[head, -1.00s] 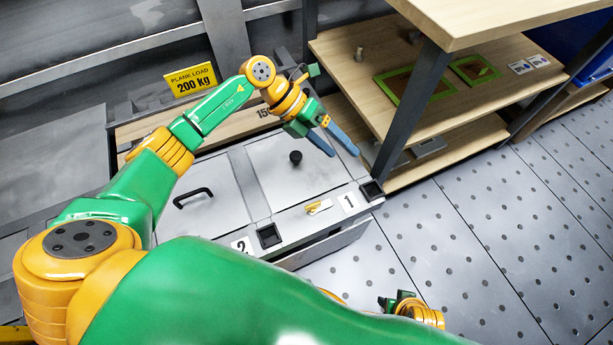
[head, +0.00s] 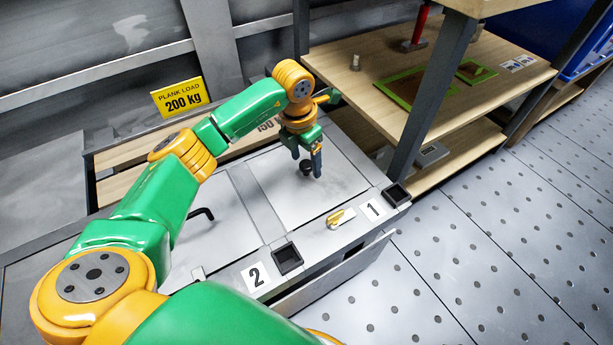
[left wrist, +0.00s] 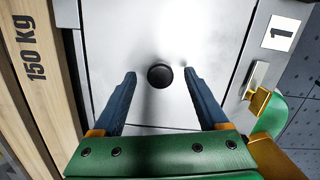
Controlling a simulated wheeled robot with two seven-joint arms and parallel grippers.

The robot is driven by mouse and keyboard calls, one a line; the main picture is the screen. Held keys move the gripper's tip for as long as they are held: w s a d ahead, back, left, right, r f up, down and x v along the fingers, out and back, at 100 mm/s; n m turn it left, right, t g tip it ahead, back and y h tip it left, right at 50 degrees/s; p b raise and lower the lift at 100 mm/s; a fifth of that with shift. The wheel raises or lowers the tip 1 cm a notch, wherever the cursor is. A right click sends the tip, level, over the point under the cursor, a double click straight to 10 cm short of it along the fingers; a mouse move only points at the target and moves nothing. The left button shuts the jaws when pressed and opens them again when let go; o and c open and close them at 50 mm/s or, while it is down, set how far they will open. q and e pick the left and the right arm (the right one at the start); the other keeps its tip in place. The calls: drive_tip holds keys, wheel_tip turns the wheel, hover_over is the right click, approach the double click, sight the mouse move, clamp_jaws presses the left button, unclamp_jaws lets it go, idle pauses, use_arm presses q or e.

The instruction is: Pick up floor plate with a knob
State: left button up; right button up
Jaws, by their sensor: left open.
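The floor plate with a knob (head: 340,175) is a grey square panel beside the label 1. Its round black knob (head: 305,167) stands up from the plate, and in the left wrist view the knob (left wrist: 160,75) sits between the fingertips, slightly beyond them. My left gripper (head: 308,170) points down over the plate with its blue fingers open. In the left wrist view my left gripper (left wrist: 160,78) has a gap on both sides of the knob. The fingers hide part of the plate in the head view. My right gripper is not in view.
A second plate with a black bar handle (head: 202,214) lies to the left, near label 2. A yellow-and-silver latch (head: 341,218) is near label 1. A wooden shelf unit (head: 440,110) stands close on the right. Perforated floor (head: 480,240) is clear at right.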

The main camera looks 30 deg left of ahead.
use_arm(q)
drive_tip(key=shift+f, duration=0.15)
clamp_jaws()
idle(1.4)
